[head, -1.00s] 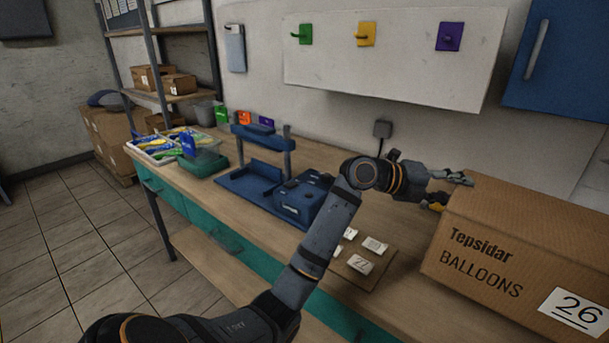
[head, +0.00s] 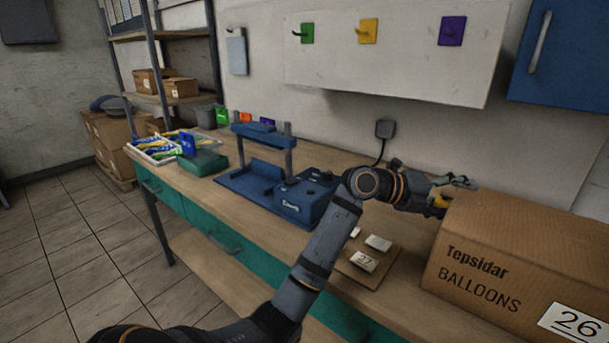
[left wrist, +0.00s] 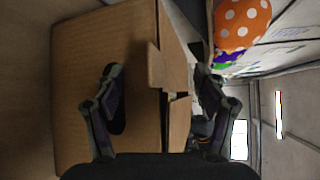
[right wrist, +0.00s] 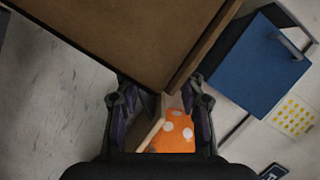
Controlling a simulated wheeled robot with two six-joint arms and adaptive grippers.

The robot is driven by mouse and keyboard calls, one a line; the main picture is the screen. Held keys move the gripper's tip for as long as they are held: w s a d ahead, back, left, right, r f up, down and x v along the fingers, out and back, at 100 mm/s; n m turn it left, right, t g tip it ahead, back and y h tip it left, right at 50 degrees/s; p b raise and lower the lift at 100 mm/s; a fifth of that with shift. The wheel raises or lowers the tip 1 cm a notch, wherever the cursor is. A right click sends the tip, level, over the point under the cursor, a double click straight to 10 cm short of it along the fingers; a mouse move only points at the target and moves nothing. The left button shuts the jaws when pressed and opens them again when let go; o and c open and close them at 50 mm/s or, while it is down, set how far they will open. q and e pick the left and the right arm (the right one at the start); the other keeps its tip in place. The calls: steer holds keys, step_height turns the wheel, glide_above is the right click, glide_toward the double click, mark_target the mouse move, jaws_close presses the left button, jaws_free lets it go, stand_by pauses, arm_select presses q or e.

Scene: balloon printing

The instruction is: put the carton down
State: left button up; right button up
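The brown carton (head: 470,225), printed "Tepsidar BALLOONS" and numbered 26, is at the right of the head view, at the workbench and cut off by the frame. My left gripper (head: 455,190) is at its far left upper edge. In the left wrist view its fingers (left wrist: 155,85) are apart, one in front of a dark slot in the carton wall (left wrist: 80,90), the other past the top edge. The right gripper is outside the head view. In its wrist view the fingers (right wrist: 165,100) are apart near the carton (right wrist: 130,30). Contact cannot be told.
The wooden workbench (head: 330,158) carries a blue press (head: 305,200), a board with cards (head: 365,278) and a tray of balloons (head: 155,150). A blue cabinet (head: 560,60) hangs at upper right. An orange dotted item (right wrist: 175,130) shows between the right fingers.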

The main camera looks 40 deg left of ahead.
arm_select(q)
steer(key=shift+o, duration=0.7)
steer(key=shift+a, duration=0.1)
steer(key=v, duration=1.2)
arm_select(e)
steer(key=o, duration=0.8)
